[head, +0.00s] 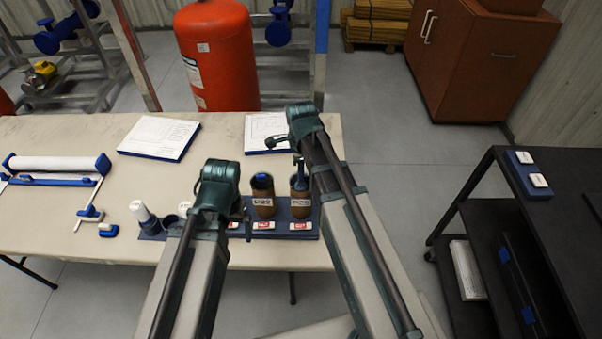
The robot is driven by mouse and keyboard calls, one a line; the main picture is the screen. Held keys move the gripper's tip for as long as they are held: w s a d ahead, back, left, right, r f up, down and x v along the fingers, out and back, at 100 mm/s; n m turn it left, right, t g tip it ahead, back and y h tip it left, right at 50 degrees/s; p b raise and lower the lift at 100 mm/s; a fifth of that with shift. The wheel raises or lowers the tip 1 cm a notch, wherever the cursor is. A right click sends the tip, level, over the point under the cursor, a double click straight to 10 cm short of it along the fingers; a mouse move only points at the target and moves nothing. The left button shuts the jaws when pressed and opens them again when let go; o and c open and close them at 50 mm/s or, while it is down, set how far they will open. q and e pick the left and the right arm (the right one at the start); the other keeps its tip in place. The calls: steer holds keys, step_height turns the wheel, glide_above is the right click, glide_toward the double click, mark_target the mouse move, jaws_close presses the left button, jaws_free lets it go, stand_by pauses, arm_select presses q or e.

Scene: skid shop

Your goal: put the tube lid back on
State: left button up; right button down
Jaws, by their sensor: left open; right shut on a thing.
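Two brown tubes with white labels stand in a dark blue rack (272,227) near the table's front edge. The left tube (263,207) has a blue piece (262,178) in its mouth. My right gripper (299,168) points down over the right tube (301,209). It is shut on a small blue piece (300,184) at that tube's mouth; I cannot tell if this is the lid or how it is seated. My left gripper (214,206) is open, left of the tubes and low over the rack, its fingers largely hidden by my arm.
A white tube with a dark blue end (141,212) stands tilted at the rack's left. A roller dispenser (58,168) and small blue tool (107,230) lie further left. Clipboards (160,137) lie behind. A dark cart (520,220) stands right, beyond open floor.

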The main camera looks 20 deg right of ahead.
stand_by(0.4)
steer(key=c, duration=0.8)
jaws_free()
steer(key=shift+c, duration=0.2)
steer(key=shift+o, duration=0.2)
steer(key=o, duration=0.4)
steer(key=shift+o, duration=0.2)
steer(key=shift+r+p, duration=3.5)
steer(key=shift+r, duration=0.05)
